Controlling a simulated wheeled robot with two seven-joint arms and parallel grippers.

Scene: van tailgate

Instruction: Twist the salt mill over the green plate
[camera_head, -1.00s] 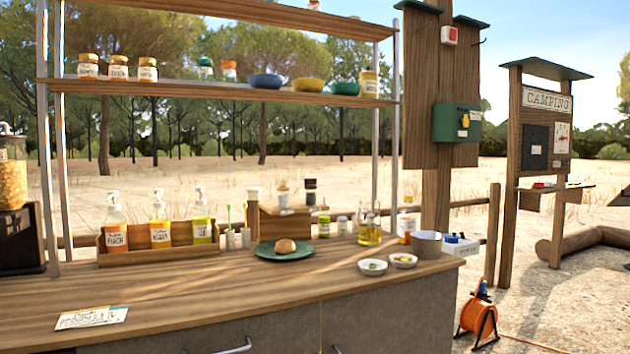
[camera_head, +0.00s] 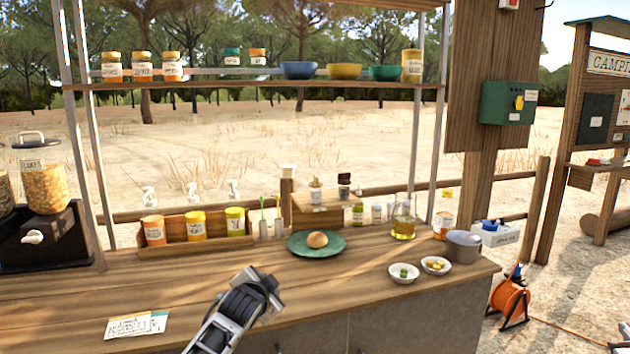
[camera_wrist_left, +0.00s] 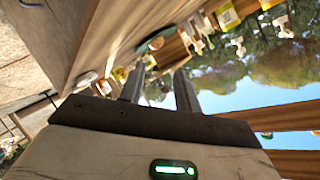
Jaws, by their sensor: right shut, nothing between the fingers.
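The green plate (camera_head: 299,248) lies on the counter with a round bread roll (camera_head: 317,240) on it. Behind it, on a wooden box, stand a pale-topped mill-like container (camera_head: 316,191) and a dark-topped one (camera_head: 344,186); I cannot read which is the salt mill.
Sauce bottles stand in a wooden rack (camera_head: 180,243) left of the plate. An oil bottle (camera_head: 403,228), two small white bowls (camera_head: 403,273) and a grey pot (camera_head: 464,247) stand to the right. A shelf (camera_head: 250,84) hangs above. The counter's front is mostly clear around a card (camera_head: 137,326).

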